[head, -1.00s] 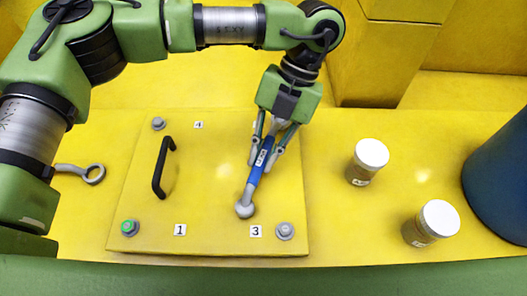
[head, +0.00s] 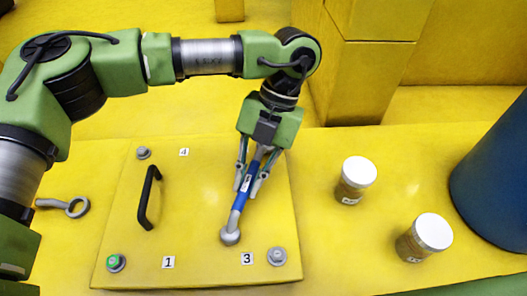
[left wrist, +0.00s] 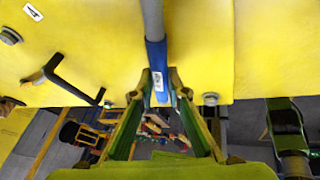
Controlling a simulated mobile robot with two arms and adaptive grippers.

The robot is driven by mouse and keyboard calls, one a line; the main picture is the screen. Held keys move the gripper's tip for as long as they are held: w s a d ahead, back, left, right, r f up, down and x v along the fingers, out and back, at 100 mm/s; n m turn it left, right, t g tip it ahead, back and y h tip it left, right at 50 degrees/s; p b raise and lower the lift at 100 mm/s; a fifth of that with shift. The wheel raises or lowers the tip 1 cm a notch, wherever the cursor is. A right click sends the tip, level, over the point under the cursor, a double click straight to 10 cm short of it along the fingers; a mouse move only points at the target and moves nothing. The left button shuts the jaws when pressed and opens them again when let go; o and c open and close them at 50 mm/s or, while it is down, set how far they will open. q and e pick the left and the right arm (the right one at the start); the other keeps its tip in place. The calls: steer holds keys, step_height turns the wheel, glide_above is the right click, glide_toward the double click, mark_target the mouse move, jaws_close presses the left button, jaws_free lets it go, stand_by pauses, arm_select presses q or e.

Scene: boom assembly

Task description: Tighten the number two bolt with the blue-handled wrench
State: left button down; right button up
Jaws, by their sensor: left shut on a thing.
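The blue-handled wrench (head: 239,205) is in my left gripper (head: 251,181), which is shut on its handle. The wrench slants over the right half of the yellow panel, its grey ring end (head: 230,236) up and left of the number 3 label (head: 247,258). I cannot tell whether the ring touches the panel. The blue handle also shows between the fingers in the left wrist view (left wrist: 156,60). The number two bolt and its label are not visible in the head view; my left gripper covers the panel's far right corner. My right gripper is out of view.
The panel (head: 200,215) carries a black handle (head: 147,198), a green-topped bolt (head: 116,263) by label 1, a bolt (head: 277,256) by label 3 and another (head: 143,153) by label 4. A grey ring tool (head: 76,207) lies left. Two jars (head: 355,180) (head: 425,238) and a blue cylinder (head: 495,185) stand right.

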arm_select(q)
steer(key=shift+a, duration=0.2)
stand_by(0.3)
steer(key=shift+w+a+m+b, duration=0.2)
steer(key=shift+a+m+b, duration=0.15)
steer(key=shift+m, duration=0.15)
steer(key=shift+w+a+m+t+b, duration=0.2)
steer(key=shift+a+m+t+b, duration=0.1)
steer(key=shift+a, duration=0.05)
steer(key=shift+y, duration=0.3)
steer(key=shift+w+a+b, duration=0.1)
steer(key=shift+a+b, duration=0.15)
steer(key=shift+b, duration=0.05)
steer(key=shift+w+a+m, duration=0.1)
steer(key=shift+m, duration=0.3)
steer(key=shift+w+a+m+t+b, duration=0.2)
steer(key=shift+a+m+t+b, duration=0.1)
steer(key=shift+a+b, duration=0.1)
